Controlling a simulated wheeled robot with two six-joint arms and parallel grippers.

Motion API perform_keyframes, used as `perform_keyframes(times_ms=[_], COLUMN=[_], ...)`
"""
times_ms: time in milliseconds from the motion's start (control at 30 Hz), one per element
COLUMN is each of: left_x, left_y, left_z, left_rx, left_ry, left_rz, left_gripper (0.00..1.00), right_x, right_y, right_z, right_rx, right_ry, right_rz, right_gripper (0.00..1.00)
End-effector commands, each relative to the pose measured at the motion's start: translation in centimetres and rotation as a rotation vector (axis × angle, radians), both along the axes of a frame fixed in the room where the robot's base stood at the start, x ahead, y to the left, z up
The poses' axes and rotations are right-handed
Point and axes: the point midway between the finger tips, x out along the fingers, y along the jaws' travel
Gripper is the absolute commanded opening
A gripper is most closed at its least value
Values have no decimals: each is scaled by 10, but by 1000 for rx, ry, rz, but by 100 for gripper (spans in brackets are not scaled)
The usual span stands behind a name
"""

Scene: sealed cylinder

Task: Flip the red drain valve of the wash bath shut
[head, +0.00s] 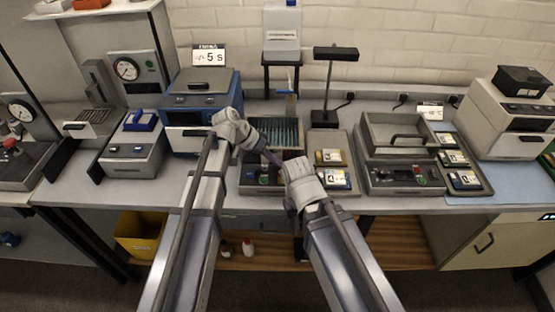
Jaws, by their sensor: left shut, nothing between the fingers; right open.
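A tray-like unit with teal slats (289,132) stands at the middle of the bench, with a dark, open-fronted box (247,177) in front of it. I cannot tell for certain which unit is the wash bath, and I cannot make out its red drain valve. My arms cover part of this area. My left gripper (273,158) is shut and empty, pointing right and down over the dark box. My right gripper (293,168) is open, close to the left one at the right side of the box. Its fingers are hard to make out.
A blue-and-white machine (203,112) with a "5 S" sign stands left of the middle. Small labelled blocks (330,157) lie between. A yellow bin (138,235) is under the bench.

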Motion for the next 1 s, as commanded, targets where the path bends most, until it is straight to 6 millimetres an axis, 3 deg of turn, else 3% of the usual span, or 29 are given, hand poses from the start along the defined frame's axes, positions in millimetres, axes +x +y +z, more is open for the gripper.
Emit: perform_keyframes(times_ms=[567, 1000], left_x=[-4, -8], left_y=[6, 38], left_z=[5, 53], left_rx=[0, -1], left_ry=[0, 0], left_rz=[0, 1], left_gripper=[0, 0], right_x=[0, 0], right_y=[0, 0], right_z=[5, 53], right_rx=[0, 0], right_ry=[0, 0], right_rz=[0, 1], right_gripper=[50, 50])
